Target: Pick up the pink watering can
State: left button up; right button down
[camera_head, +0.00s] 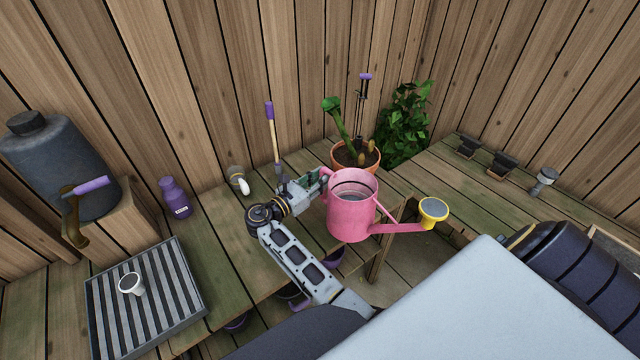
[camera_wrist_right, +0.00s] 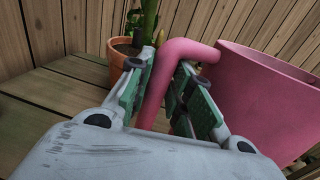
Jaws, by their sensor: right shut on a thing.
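The pink watering can (camera_head: 350,215) is upright near the middle of the head view, with its yellow-tipped spout (camera_head: 433,210) pointing right. My right gripper (camera_head: 322,182) is at the can's left side, shut on its handle. In the right wrist view, the green-padded fingers (camera_wrist_right: 165,95) lie on either side of the pink handle (camera_wrist_right: 158,85), and the can body (camera_wrist_right: 265,100) is to the right. The can overlaps the bench edge in the head view; its base contact cannot be told. My left gripper is not in view.
A potted cactus (camera_head: 356,152) stands close behind the can. A slatted grey tray (camera_head: 190,290) with a white cup (camera_head: 131,284), a purple bottle (camera_head: 174,198) and a dark tank (camera_head: 60,165) are on the left. Small dark items (camera_head: 502,163) sit on the right bench.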

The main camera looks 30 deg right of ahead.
jog(key=shift+r, duration=2.85)
jog(key=shift+s, duration=0.1)
